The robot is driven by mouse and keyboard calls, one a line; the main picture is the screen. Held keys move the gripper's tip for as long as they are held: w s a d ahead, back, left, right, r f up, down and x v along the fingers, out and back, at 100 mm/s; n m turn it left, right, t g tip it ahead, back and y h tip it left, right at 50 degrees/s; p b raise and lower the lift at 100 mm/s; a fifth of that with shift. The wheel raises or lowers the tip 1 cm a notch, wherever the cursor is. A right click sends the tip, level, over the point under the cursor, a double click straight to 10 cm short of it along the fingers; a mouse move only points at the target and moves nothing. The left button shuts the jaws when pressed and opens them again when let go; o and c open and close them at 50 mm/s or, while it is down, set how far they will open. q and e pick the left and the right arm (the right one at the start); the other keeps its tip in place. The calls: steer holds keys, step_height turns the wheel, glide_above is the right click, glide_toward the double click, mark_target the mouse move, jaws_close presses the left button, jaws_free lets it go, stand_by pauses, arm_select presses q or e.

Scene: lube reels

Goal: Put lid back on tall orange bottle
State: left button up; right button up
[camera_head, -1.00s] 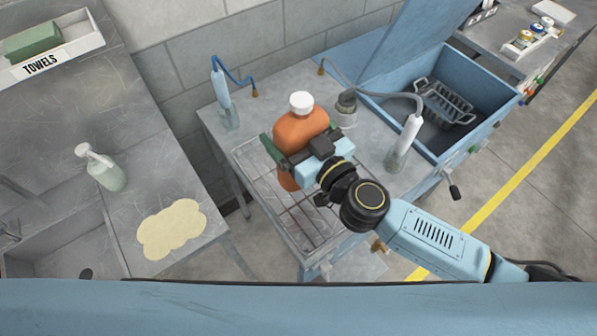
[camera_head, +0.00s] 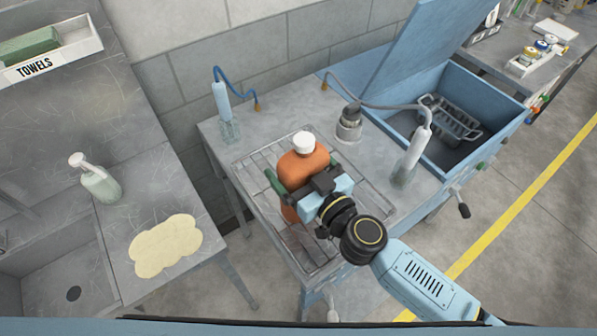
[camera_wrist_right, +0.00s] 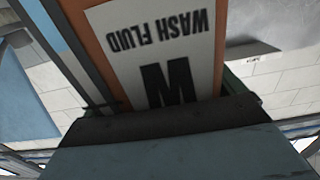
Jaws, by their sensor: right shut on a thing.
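The tall orange bottle (camera_head: 303,163) stands upright over the wire rack at the front of the grey bench, and its white lid (camera_head: 304,142) sits on its top. Whether the lid is seated tight cannot be told. My right gripper (camera_head: 296,187) is shut around the bottle's body, one green finger on its left side and one on its right. In the right wrist view the bottle's white "WASH FLUID" label (camera_wrist_right: 160,55) fills the space in front of the gripper. My left gripper is not in view.
The wire rack (camera_head: 262,172) lies around the bottle. A blue-hosed bottle (camera_head: 226,112), a grey cup-like fitting (camera_head: 349,124) and a white hosed wand (camera_head: 413,150) stand nearby. An open blue basin (camera_head: 480,105) is at right. A spray bottle (camera_head: 97,182) and a yellow cloth (camera_head: 165,246) are at left.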

steer(key=shift+f, duration=0.35)
steer(key=shift+f, duration=0.15)
steer(key=o, duration=1.5)
steer(key=b+v, duration=0.1)
steer(key=v, duration=1.1)
